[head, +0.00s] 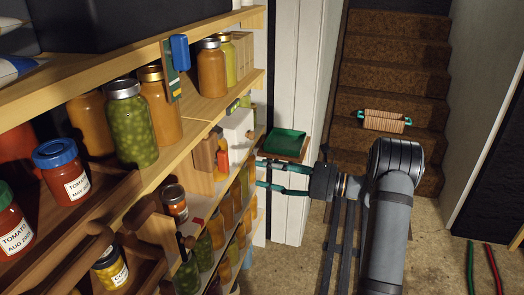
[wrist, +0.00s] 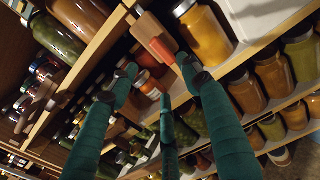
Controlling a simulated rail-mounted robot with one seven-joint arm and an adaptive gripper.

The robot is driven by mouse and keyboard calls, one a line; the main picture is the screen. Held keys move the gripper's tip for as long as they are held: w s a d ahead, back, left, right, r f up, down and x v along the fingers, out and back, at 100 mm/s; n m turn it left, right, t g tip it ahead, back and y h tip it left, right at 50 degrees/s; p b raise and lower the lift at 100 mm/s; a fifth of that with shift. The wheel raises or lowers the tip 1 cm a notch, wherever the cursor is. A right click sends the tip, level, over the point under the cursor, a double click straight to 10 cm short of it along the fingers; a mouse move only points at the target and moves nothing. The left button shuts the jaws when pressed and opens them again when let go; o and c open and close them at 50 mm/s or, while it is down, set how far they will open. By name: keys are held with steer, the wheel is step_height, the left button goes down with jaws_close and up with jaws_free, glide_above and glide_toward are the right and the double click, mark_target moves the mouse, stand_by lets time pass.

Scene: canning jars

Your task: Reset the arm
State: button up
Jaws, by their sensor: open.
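My gripper (head: 264,173) is at the end of my arm, just right of the jar shelves, and its teal fingers point left toward them. In the wrist view the wrapped fingers of my gripper (wrist: 158,78) are spread apart with nothing held between them. Beyond them, a small jar with an orange-red lid or contents (wrist: 148,84) and a wooden piece with a red end (wrist: 160,48) show on the shelf. I cannot tell the exact gap between the fingertips and the shelf.
Shelves (head: 205,105) of canning jars fill the left, including a green-filled jar (head: 131,125) and a blue-lidded tomato jar (head: 62,170). A green tray-like item (head: 284,143) is just above my gripper. Carpeted stairs (head: 392,70) hold a wound bundle (head: 384,121). Hoses (head: 470,268) lie at lower right.

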mark_target(227, 164)
steer(key=x, duration=1.2)
steer(key=shift+s, duration=0.1)
steer(key=shift+d, duration=0.1)
steer(key=v, duration=1.2)
steer(key=x, duration=1.2)
steer(key=shift+f+n+b, duration=0.3)
steer(key=shift+n+b, duration=0.2)
steer(key=shift+b, duration=0.25)
steer(key=shift+r+n+b, duration=0.25)
steer(key=shift+n+b, duration=0.45)
steer(key=shift+n, duration=0.4)
steer(key=shift+f, duration=0.1)
